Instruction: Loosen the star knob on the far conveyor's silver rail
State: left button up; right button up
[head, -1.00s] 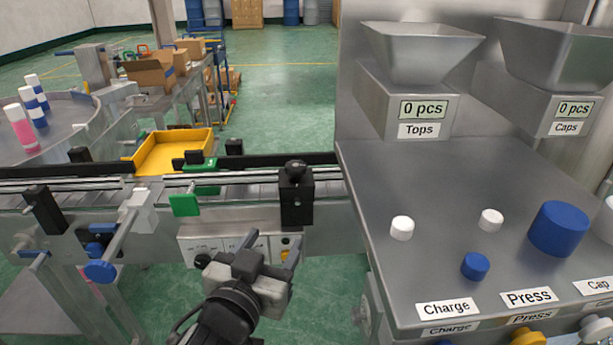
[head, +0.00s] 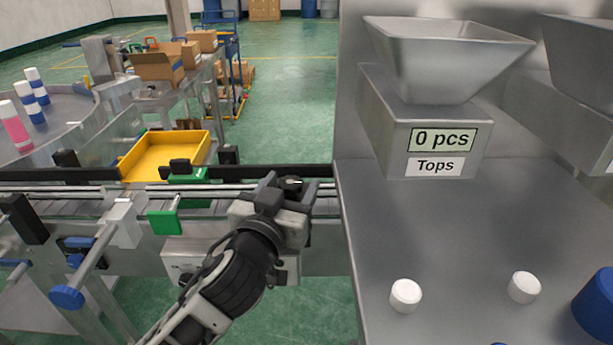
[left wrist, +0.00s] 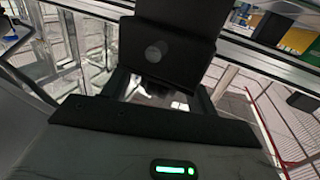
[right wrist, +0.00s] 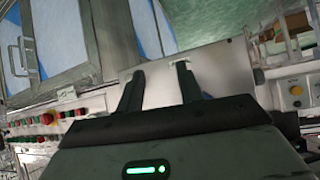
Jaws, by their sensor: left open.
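The conveyor (head: 215,208) with its silver rail (head: 110,188) runs along the left of the head view. A black knob (head: 291,183) sits near its right end, on a black block mostly hidden behind my left gripper (head: 286,188). That gripper is open, right at the knob; I cannot tell whether it touches it. In the left wrist view the black block (left wrist: 165,50) stands in front of the open fingers, and no knob can be made out there. My right gripper (right wrist: 160,85) is outside the head view; its fingers are apart and empty in the right wrist view.
Blue star-shaped knob (head: 66,297) and green clamp (head: 165,220) are on the conveyor's near side. A yellow tray (head: 168,153) lies behind it. The steel bench (head: 440,240) with the Tops hopper (head: 445,60) and white caps (head: 405,295) borders it on the right.

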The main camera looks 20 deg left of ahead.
pick_arm(q)
jog(key=shift+w+a, duration=0.1)
jog(key=shift+w, duration=0.25)
jog(key=c, duration=1)
jog(key=shift+o, duration=0.2)
jog(key=shift+n+y+b, duration=0.45)
jog(key=shift+n+y, duration=0.05)
jog(key=shift+y, duration=0.6)
